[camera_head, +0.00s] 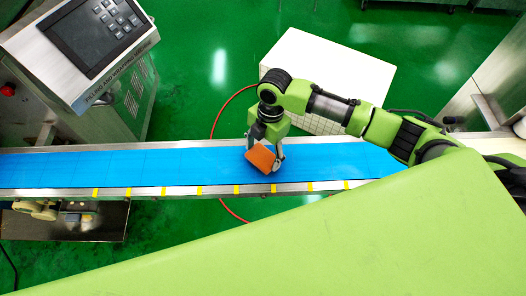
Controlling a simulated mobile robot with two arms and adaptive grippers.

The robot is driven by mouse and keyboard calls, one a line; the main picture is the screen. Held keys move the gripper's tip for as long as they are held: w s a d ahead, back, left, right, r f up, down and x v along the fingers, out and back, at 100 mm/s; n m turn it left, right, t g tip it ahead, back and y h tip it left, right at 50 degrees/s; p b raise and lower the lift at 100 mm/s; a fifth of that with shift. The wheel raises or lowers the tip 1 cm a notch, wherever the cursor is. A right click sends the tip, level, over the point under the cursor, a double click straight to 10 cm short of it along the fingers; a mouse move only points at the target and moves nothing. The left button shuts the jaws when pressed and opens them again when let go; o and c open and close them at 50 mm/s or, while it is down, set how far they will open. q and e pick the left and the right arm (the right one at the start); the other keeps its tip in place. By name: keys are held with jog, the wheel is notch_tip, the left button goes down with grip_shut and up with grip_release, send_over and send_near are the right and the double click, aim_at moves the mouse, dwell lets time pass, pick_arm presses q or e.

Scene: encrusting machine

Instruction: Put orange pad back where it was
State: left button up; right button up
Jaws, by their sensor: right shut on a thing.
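The orange pad (261,157) is a small flat orange block, seen tilted over the blue conveyor belt (120,168). My right gripper (264,160) is shut on the orange pad. The arm comes in from the right and the gripper points down at the belt. I cannot tell whether the pad touches the belt or is a little above it. My left gripper is not in view.
A metal machine with a dark control panel (92,32) stands at the upper left. A white box (330,62) with a grid side stands behind the belt. Yellow marks line the belt's near rail (217,190). The belt left of the pad is clear. A red hose (222,108) lies on the green floor.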

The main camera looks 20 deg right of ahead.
aim_at(267, 151)
jog(key=shift+f, duration=0.4)
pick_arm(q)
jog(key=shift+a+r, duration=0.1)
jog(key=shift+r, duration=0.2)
pick_arm(e)
jog(key=shift+f, duration=0.2)
jog(key=shift+f, duration=0.2)
jog(key=o, duration=1)
jog(key=shift+r, duration=0.1)
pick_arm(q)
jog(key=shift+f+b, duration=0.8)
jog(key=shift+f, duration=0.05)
pick_arm(e)
jog(key=r, duration=0.4)
jog(key=d+r, duration=0.1)
jog(key=r, duration=0.3)
jog(key=w+r, duration=0.1)
jog(key=r, duration=0.3)
jog(key=shift+d+r, duration=0.1)
jog(key=shift+d, duration=0.1)
